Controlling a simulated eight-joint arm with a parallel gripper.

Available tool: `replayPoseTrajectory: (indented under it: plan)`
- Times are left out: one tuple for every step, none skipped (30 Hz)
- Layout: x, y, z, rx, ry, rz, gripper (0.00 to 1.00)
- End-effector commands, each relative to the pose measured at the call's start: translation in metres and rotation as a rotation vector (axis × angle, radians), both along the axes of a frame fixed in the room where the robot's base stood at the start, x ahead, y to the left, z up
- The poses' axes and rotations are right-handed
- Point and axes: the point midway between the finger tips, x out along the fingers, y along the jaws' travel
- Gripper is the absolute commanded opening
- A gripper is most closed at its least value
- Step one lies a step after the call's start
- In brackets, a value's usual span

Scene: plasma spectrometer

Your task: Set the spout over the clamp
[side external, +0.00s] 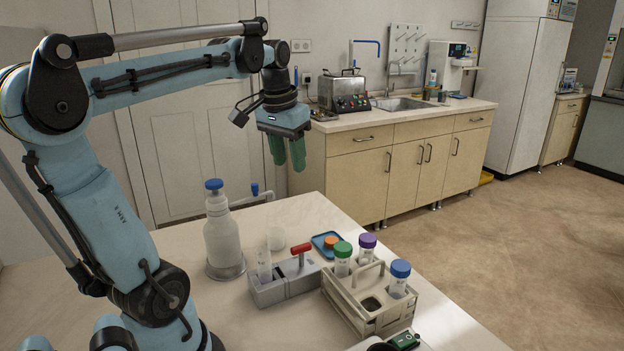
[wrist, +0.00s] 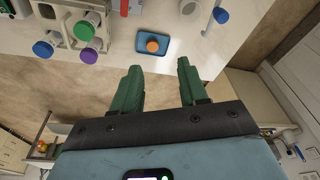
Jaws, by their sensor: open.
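A white bottle (side external: 222,240) with a blue cap stands upright on the table. What seems to be the clamp, a grey block with a red handle (side external: 301,249), is on the table in front of and right of the bottle. A clear tube (side external: 264,264) stands in its left part. The spout points behind the block, not over it. My gripper (side external: 287,155) is open and empty, high above the table's far edge; its green fingers (wrist: 159,68) are apart.
A blue tray (side external: 320,241) with an orange cap (side external: 330,242) lies behind a rack (side external: 376,318) of tubes with green, purple and blue caps. A small clear cup (side external: 276,238) stands near the bottle. The table's left front is clear.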

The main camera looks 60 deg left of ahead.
Motion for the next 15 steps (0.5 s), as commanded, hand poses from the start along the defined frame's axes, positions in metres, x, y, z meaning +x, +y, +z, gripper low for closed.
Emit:
replayPoseTrajectory:
  plan:
    - [-0.009,0.024,0.011,-0.024,0.036,0.056,0.43]
    - [-0.014,0.034,0.016,-0.039,0.055,0.078,0.43]
    - [-0.021,0.046,0.022,-0.058,0.079,0.106,0.43]
    - [-0.026,0.053,0.026,-0.07,0.093,0.125,0.43]
    - [-0.031,0.06,0.029,-0.083,0.106,0.142,0.43]
    - [-0.036,0.067,0.033,-0.098,0.122,0.16,0.43]
    - [-0.04,0.072,0.035,-0.107,0.129,0.171,0.43]
    - [-0.043,0.076,0.037,-0.114,0.138,0.179,0.43]
    - [-0.046,0.079,0.039,-0.123,0.144,0.189,0.43]
    - [-0.048,0.081,0.04,-0.128,0.148,0.193,0.43]
    - [-0.049,0.082,0.04,-0.131,0.151,0.197,0.43]
    - [-0.05,0.083,0.04,-0.134,0.154,0.2,0.43]
    - [-0.051,0.084,0.039,-0.135,0.154,0.201,0.43]
    - [-0.051,0.084,0.037,-0.135,0.154,0.201,0.43]
    - [-0.05,0.083,0.034,-0.135,0.154,0.201,0.43]
